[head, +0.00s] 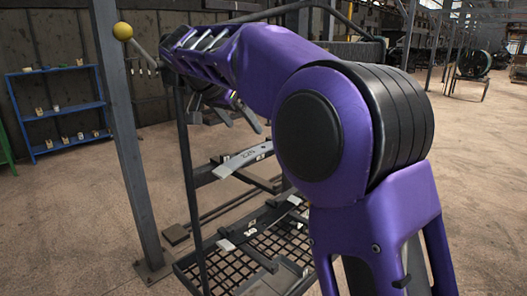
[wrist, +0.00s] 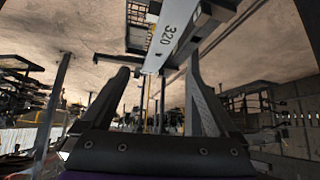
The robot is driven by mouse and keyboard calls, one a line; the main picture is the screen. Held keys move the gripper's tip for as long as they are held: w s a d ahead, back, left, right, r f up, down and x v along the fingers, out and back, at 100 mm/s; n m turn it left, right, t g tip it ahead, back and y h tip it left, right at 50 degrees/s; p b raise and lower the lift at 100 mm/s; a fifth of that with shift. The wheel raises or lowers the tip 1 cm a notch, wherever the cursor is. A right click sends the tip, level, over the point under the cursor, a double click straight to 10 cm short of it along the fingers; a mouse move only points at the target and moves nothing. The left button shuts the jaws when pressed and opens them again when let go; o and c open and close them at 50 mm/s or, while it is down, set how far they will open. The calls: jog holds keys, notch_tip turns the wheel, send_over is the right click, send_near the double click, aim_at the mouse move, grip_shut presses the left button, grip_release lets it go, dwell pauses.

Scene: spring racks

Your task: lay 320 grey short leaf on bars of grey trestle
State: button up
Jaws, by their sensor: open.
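The grey leaf marked 320 (wrist: 166,34) shows in the wrist view beyond my fingertips, its near end in line with the gap between them. In the head view a pale grey, slightly curved leaf (head: 241,161) with a blurred number, apparently the same one, lies on dark supports of a rack. My gripper (wrist: 158,66) is open and empty, its two dark fingers spread. In the head view my gripper (head: 237,118) is above the leaf, partly hidden by my arm. I cannot pick out the grey trestle for certain; my arm hides much of the middle.
A dark rack (head: 187,190) with a mesh bottom shelf (head: 228,262) holds darker leaves (head: 262,222) below. A blue shelf (head: 58,112) stands at the wall.

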aim_at(252, 154)
jog(key=x, duration=0.7)
jog(key=shift+w, duration=0.1)
jog(key=shift+d+r+x, duration=0.1)
jog(key=shift+d+x, duration=0.05)
jog(key=shift+x, duration=1.2)
jog(key=shift+d+r+x, duration=0.1)
jog(key=shift+x, duration=1.3)
jog(key=c, duration=1.5)
jog(key=shift+w+r, duration=0.1)
jog(key=shift+r, duration=0.1)
grip_shut()
